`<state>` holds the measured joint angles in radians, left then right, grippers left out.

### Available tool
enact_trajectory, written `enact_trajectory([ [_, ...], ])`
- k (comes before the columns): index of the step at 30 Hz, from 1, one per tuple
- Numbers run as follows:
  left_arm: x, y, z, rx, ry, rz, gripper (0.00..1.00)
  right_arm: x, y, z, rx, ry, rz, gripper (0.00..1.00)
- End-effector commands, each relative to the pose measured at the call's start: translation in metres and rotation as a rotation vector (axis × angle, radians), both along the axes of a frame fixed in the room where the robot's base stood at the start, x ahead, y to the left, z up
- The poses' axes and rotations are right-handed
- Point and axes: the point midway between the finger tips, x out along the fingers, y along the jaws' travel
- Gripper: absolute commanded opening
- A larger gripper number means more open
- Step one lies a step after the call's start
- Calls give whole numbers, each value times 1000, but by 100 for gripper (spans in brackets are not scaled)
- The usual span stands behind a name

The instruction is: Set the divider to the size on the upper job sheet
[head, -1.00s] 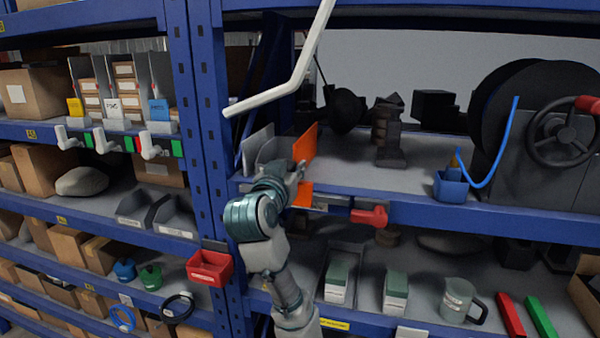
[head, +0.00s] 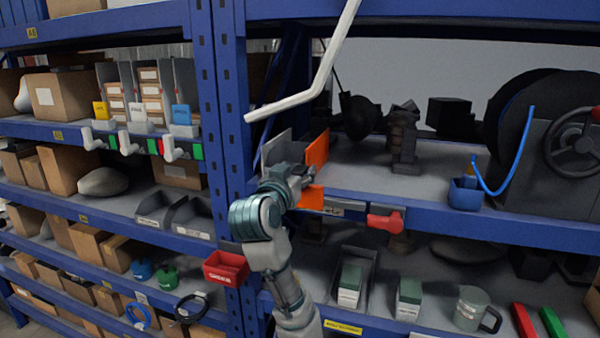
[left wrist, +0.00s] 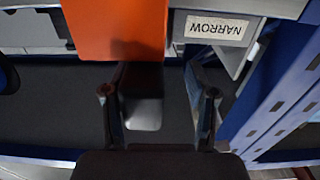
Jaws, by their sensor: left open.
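The orange divider (head: 316,152) stands upright on the middle shelf, beside grey upright plates (head: 276,148). Its orange lower part (head: 311,197) hangs at the shelf's front edge. My left gripper (head: 304,177) is at the divider's front, fingers pointing in toward it; contact cannot be told. In the left wrist view, my open left gripper (left wrist: 160,78) has the orange panel (left wrist: 115,28) ahead of it, toward the left finger. A plate reading "NARROW" (left wrist: 216,28) shows upside down beside the panel. I cannot make out a job sheet. My right gripper is out of view.
A red handle (head: 386,222) sticks out under the shelf edge, right of the divider. A pale bent bar (head: 310,88) crosses above. A red bin (head: 226,268) hangs on the blue upright (head: 228,130). A blue cup (head: 465,193) sits at the shelf edge.

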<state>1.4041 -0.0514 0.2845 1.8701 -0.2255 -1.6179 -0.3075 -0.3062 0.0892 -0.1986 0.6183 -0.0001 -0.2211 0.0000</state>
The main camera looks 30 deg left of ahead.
Motion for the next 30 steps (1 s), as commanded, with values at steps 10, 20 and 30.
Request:
enact_trajectory([
  [10,-7,-3,-1,1,2,1,56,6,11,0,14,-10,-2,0],
  [20,-75,-15,-1,-1,-2,2,56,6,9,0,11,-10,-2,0],
  [30,-114,-24,-3,-2,1,1,56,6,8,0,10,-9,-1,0],
])
